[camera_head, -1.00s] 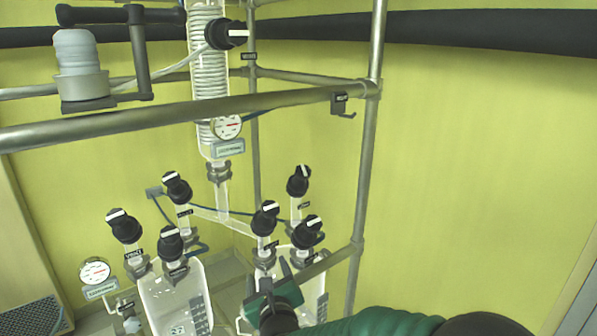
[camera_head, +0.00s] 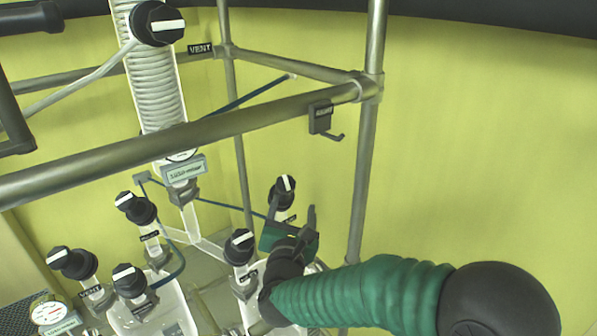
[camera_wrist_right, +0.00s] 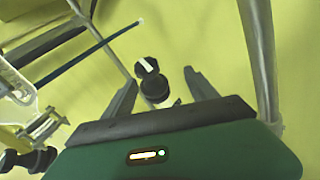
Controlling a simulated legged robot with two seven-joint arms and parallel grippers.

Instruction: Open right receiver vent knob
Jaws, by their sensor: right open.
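My right gripper (camera_head: 293,212) is open, its fingers pointing up toward a black knob with a white bar (camera_head: 285,190) at the back of the right receiver. In the right wrist view this knob (camera_wrist_right: 147,67) shows between the two spread fingers, a little beyond their tips. No contact shows. I cannot read its label. Another black knob (camera_head: 240,247) of the right receiver is left of the gripper. My gripper and green arm hide much of the right receiver and the front right knob. My left gripper is out of view.
A steel rail (camera_head: 215,130) crosses above, joining an upright post (camera_head: 364,180). A dark hook (camera_head: 321,119) hangs from the rail. Left stand more black knobs (camera_head: 136,208) and a gauge (camera_head: 48,310). A knob labelled VENT (camera_head: 157,22) sits on the column above. The right wall side is clear.

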